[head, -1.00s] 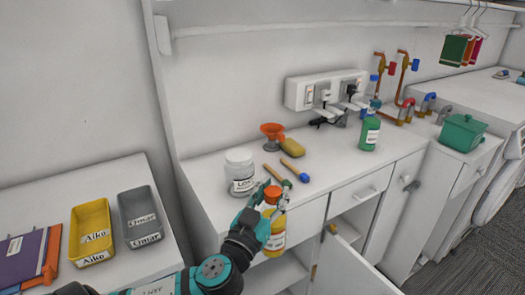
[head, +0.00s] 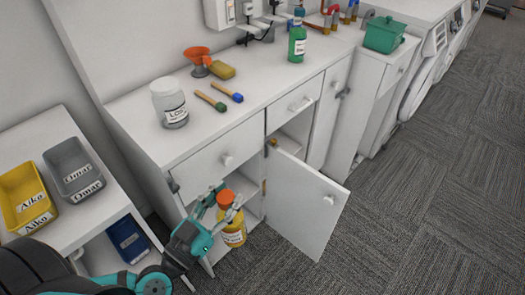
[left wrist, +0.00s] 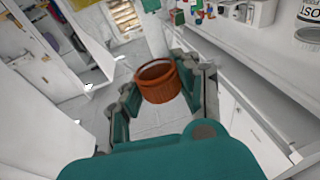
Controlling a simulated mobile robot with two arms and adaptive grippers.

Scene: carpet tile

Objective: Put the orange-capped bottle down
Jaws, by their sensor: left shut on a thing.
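The orange-capped bottle (head: 234,228) is yellow with a white label. It is upright in front of the open lower part of the cabinet. My left gripper (head: 225,200) is shut on it near the cap. In the left wrist view the orange cap (left wrist: 158,82) sits between the fingers of the gripper (left wrist: 160,95). I cannot tell whether the bottle's base touches anything. My right gripper is not in view.
The cabinet door (head: 305,205) stands open just right of the bottle. Carpet (head: 400,200) lies clear to the right.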

